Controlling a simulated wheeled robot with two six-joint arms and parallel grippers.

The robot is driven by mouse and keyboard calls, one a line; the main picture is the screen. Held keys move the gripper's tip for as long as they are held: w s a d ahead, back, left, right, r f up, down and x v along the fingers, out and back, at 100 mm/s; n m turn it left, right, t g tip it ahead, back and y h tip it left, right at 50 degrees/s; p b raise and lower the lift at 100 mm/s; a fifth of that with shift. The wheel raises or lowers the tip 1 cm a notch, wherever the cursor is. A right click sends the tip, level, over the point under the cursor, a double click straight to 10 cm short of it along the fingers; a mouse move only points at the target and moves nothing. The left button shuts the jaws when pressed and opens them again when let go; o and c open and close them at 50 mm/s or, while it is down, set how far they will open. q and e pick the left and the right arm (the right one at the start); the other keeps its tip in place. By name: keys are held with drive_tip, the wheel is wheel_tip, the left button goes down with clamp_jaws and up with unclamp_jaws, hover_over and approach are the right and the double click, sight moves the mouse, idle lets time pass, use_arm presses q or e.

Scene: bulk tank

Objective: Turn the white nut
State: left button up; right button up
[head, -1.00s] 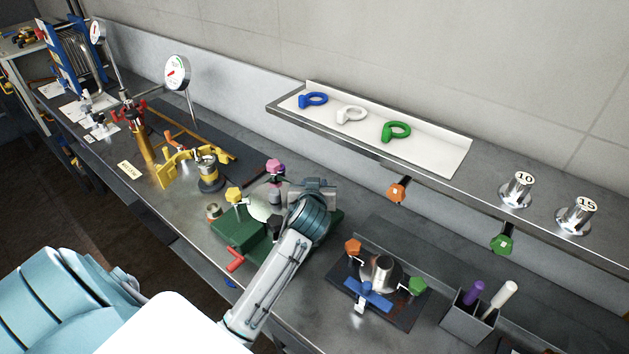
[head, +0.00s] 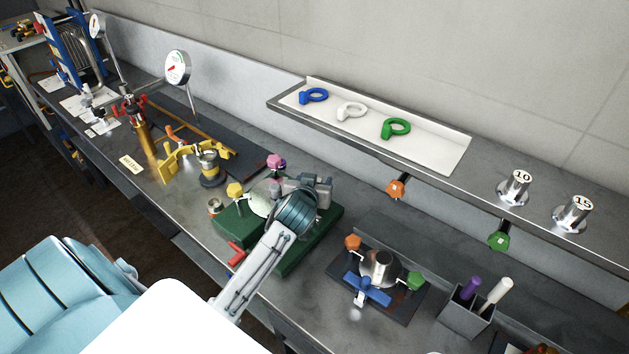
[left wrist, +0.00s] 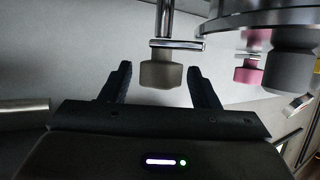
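A faceted nut (left wrist: 161,75) on a vertical metal rod hangs in the left wrist view. It looks dull grey-beige in shadow, and I cannot be sure it is the white one. My left gripper (left wrist: 161,82) is open, with a finger on each side of the nut and visible gaps, so neither finger touches it. In the head view my left gripper (head: 312,188) is over the green-based fixture (head: 318,238), and my wrist hides part of the fixture. No white nut shows clearly there. My right gripper is not in view.
The fixture also carries a yellow knob (head: 235,190) and a pink knob (head: 276,161), close to my gripper. A clamp plate (head: 400,310) with orange, green and blue parts stands to the right. A shelf tray (head: 440,155) holds blue, white and green rings.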

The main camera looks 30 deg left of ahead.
use_arm(q)
drive_tip(key=b+v, duration=0.3)
drive_tip(key=v, duration=0.7)
drive_tip(key=shift+s, duration=0.3)
drive_tip(key=shift+d+r, duration=0.1)
